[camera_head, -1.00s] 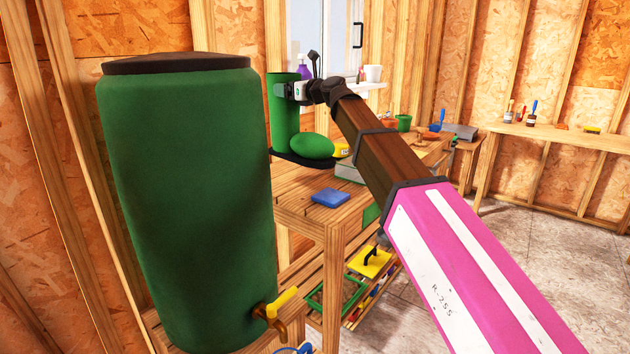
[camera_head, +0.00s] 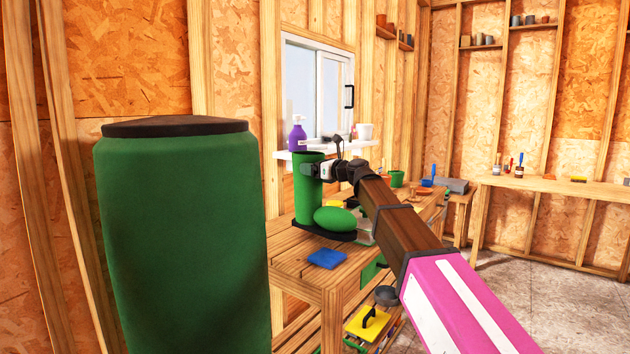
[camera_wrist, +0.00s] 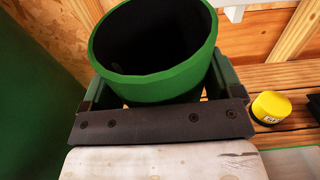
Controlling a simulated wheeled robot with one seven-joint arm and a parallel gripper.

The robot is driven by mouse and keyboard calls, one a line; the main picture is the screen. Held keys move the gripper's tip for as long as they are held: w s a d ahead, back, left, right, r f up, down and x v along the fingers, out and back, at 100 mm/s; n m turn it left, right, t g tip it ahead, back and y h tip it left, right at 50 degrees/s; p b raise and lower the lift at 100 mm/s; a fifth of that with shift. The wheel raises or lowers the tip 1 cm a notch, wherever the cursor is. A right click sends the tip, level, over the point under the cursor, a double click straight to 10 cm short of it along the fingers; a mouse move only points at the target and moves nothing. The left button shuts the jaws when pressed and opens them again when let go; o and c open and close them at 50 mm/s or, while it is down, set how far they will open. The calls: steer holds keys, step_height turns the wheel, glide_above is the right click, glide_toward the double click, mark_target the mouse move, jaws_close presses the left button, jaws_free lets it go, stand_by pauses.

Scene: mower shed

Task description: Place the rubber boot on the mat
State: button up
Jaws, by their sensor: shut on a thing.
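The green rubber boot (camera_head: 308,205) is upright, with a rounded foot and a dark sole, over the slatted wooden bench. I cannot tell whether its sole touches the bench. My gripper (camera_head: 312,169) is shut on the upper shaft of the boot. In the wrist view, the boot's open top (camera_wrist: 155,45) sits between the fingers of my gripper (camera_wrist: 155,95), and its foot is hidden. I cannot make out a clear mat; part of the bench top is hidden behind the boot and my arm.
A blue flat piece (camera_head: 327,258) lies near the front of the bench (camera_head: 305,275). A yellow-lidded tub (camera_wrist: 270,107) stands on the bench. A large green barrel (camera_head: 185,240) stands close at left. A purple bottle (camera_head: 297,134) is on the windowsill. Another bench (camera_head: 545,188) is at right.

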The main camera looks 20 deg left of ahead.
step_height(320, 180, down, 4)
steer(key=shift+w+d+f, duration=0.1)
stand_by(0.4)
steer(key=o, duration=1.6)
